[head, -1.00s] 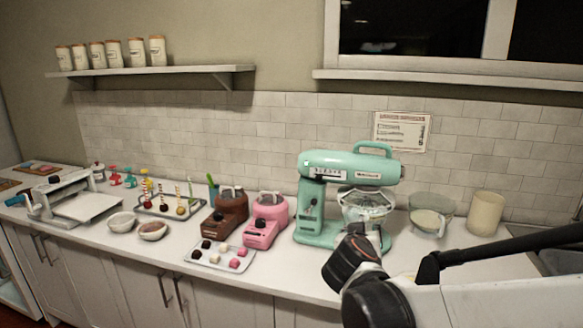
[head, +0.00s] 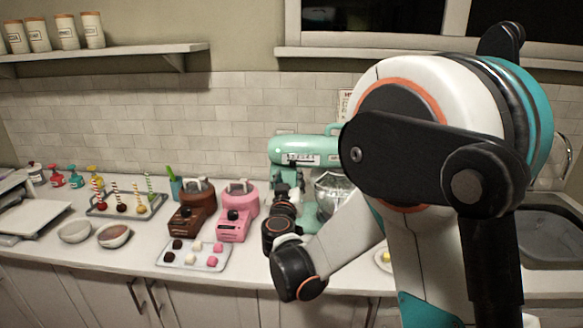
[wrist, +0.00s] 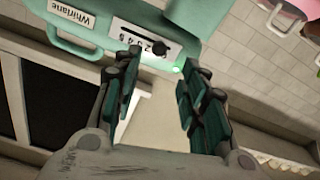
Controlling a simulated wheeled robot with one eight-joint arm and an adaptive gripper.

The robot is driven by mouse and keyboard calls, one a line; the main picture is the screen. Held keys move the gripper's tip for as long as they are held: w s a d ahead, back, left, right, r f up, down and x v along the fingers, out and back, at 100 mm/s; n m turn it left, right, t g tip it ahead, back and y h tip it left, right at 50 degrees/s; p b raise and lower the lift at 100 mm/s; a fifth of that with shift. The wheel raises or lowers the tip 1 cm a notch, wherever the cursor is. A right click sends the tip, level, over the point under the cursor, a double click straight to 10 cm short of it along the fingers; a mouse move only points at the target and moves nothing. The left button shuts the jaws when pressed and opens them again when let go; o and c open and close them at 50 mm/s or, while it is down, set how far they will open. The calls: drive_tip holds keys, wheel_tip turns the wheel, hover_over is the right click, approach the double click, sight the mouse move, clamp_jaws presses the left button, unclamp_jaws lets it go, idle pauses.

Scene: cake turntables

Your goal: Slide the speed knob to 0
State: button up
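The teal stand mixer (head: 290,146) stands against the tiled wall, partly hidden by my arm. Its white speed plate (wrist: 138,38) shows at the top of the wrist view, and as a small strip in the head view (head: 298,159). The dark speed knob (wrist: 161,48) sits at the right end of the plate's slot in the wrist view; the numbers are too small to read surely. My gripper (wrist: 160,64) is open and empty, its fingers apart either side of the knob's line. In the head view my gripper (head: 287,190) is in front of the mixer.
A pink melting pot (head: 238,212) and a brown one (head: 193,208) stand left of my gripper. A tray of sweets (head: 194,256) lies in front of them. A sink (head: 550,235) is at the right.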

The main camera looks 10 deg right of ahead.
sight(292, 166)
drive_tip(key=b+x, duration=0.1)
drive_tip(key=x, duration=0.8)
drive_tip(key=shift+w+d, duration=0.1)
drive_tip(key=shift+w, duration=0.2)
